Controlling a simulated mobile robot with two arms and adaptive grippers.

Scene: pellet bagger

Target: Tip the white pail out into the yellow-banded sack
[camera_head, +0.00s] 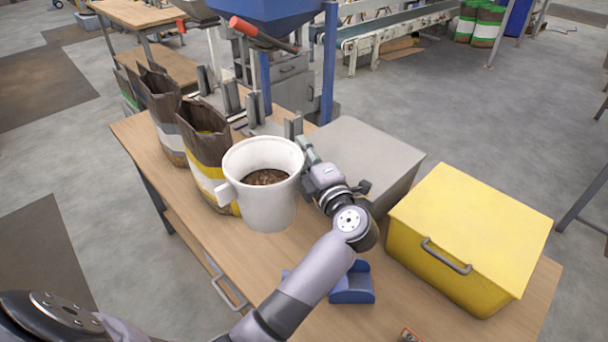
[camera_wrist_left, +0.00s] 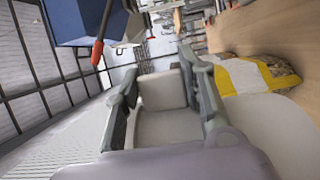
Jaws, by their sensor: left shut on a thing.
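The white pail (camera_head: 268,208) is upright, with brown pellets inside, in the middle of the head view. I cannot tell whether its base touches the bench. My left gripper (camera_head: 306,158) is at the pail's right side. In the left wrist view its fingers (camera_wrist_left: 165,95) are shut on a pale lug of the pail (camera_wrist_left: 262,125). Another lug sticks out on the pail's left. The yellow-banded sack (camera_head: 205,150) stands open just behind and left of the pail, which hides part of it. Its yellow band also shows in the left wrist view (camera_wrist_left: 245,76). My right gripper is not in view.
More brown sacks (camera_head: 160,115) stand in a row behind the yellow-banded one. A grey box (camera_head: 365,150) and a yellow lidded box (camera_head: 470,230) stand right of the pail. A blue holder (camera_head: 352,285) lies near my arm. A blue hopper (camera_head: 265,12) with a red-handled lever hangs behind.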

